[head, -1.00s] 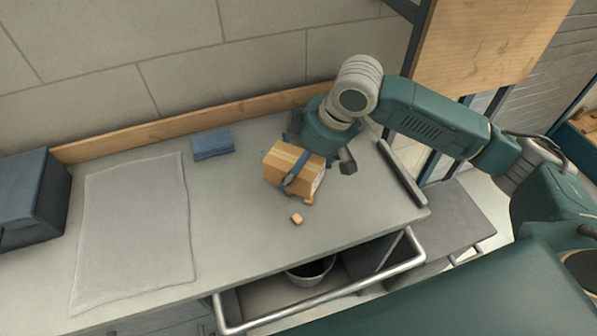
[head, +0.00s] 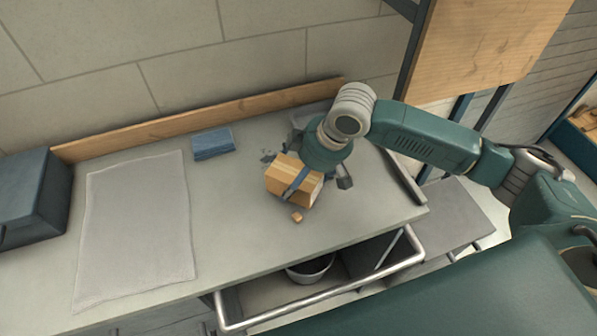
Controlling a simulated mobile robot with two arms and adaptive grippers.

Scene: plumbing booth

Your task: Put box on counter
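A cardboard-brown box (head: 277,182) is at the right part of the grey counter (head: 230,230), tilted. My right gripper (head: 305,180) comes down over it from above and behind. A dark blue-grey strip, perhaps a finger, crosses the box's front. Dark gripper parts also show to the left and right of the wrist. The gripper hides the box's back, so I cannot tell whether it is closed on the box or whether the box rests fully on the counter. My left gripper is not in view.
A small orange-brown block (head: 297,216) lies just in front of the box. A blue folded cloth or pad (head: 213,143), a grey mat (head: 135,230) and a dark case (head: 30,198) are to the left. Below the front edge is an open drawer (head: 270,295) with a bucket (head: 310,270).

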